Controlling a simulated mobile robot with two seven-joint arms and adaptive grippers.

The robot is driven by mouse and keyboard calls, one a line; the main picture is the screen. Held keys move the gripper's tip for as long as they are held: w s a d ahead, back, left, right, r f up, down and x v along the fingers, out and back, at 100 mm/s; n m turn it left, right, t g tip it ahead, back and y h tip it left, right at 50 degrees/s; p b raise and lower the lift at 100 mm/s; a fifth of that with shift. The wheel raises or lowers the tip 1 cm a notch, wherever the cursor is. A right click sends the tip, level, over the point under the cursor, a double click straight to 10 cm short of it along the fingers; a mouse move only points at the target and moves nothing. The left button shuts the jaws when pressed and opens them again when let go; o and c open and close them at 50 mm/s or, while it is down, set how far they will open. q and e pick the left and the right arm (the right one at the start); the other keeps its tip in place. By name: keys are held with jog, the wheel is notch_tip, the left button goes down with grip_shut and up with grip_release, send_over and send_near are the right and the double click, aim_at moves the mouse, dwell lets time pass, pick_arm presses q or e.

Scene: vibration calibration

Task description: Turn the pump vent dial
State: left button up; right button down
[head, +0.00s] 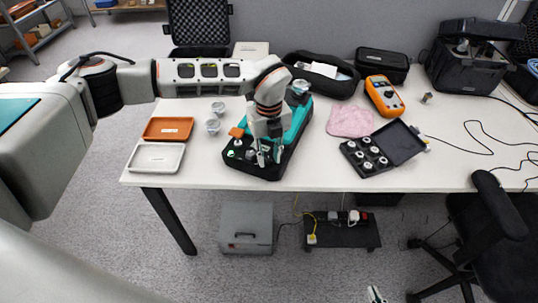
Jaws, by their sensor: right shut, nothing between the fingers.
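The pump (298,128) is a teal and black unit lying on the white table, with small knobs and a green light (230,154) at its front end. My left gripper (270,157) points down over that front end, its two fingers apart with a gap between them. The gripper and its wrist hide part of the pump's controls, so I cannot tell the vent dial apart or see whether a finger touches it. My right gripper (376,294) shows at the bottom edge, low in front of the table, shut and empty.
Left of the pump are an orange tray (168,120), a white tray (135,163) and small cups (213,126). To the right are a pink cloth (350,112), an orange meter (384,88) and an open black case (400,142). A chair (505,225) stands front right.

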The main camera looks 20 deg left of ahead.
pick_arm(q)
jog(key=shift+c, duration=0.3)
grip_shut()
